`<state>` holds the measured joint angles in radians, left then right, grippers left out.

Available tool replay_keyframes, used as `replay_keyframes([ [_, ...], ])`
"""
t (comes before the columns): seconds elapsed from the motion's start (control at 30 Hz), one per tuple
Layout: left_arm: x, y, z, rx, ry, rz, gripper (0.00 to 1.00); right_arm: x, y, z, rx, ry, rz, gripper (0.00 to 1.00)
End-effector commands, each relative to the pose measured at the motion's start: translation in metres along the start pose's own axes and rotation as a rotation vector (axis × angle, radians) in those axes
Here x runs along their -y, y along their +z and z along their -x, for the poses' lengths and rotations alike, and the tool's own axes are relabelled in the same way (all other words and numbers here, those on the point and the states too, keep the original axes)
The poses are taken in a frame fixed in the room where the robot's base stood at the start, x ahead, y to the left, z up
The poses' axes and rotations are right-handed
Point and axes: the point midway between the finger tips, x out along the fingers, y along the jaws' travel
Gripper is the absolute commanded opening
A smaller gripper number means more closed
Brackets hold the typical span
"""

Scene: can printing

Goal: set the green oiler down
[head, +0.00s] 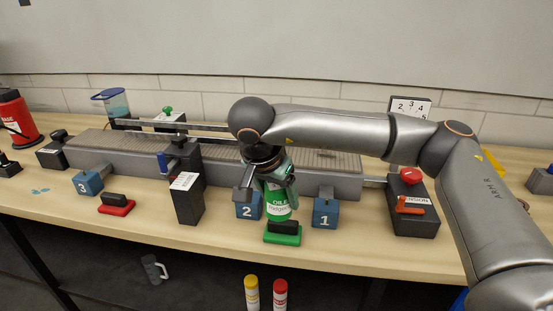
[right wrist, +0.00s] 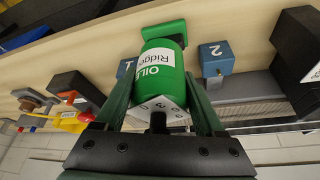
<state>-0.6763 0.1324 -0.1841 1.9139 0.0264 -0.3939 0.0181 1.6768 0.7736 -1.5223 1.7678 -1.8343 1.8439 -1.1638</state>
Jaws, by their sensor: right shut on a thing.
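The green oiler (head: 278,208), with a white label reading "OIL", is upright near the front of the bench, between the blue blocks numbered 2 (head: 249,206) and 1 (head: 325,213). My right gripper (head: 267,187) is shut on its upper part from above. In the right wrist view, the oiler (right wrist: 163,68) sits between the two fingers. A green block with a black handle (head: 283,236) is just in front of the oiler's base. I cannot tell whether the base touches the bench or that block. My left gripper is not in view.
A long grey conveyor (head: 225,158) runs behind the oiler. A black post (head: 187,197) with a label stands to the left, and a black control box (head: 410,213) with a red button to the right. A red block (head: 117,208) lies further left. The bench's front edge is close.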

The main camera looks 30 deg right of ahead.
Motion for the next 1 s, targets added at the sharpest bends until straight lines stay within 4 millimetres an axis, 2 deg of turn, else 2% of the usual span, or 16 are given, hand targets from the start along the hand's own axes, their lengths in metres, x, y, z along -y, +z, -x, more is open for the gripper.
replay_keyframes([
  [0.3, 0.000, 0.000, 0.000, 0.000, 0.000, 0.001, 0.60, -0.054, 0.117, -0.091, 0.011, -0.210, 0.532, 0.00],
  [0.5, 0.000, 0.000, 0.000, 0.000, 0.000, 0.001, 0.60, -0.075, 0.169, -0.130, 0.010, -0.316, 0.778, 0.00],
  [0.73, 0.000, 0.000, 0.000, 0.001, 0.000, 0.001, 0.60, -0.093, 0.213, -0.163, 0.008, -0.405, 0.983, 0.00],
  [1.0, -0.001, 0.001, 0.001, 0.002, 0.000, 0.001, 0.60, -0.085, 0.217, -0.156, 0.006, -0.424, 0.981, 0.00],
])
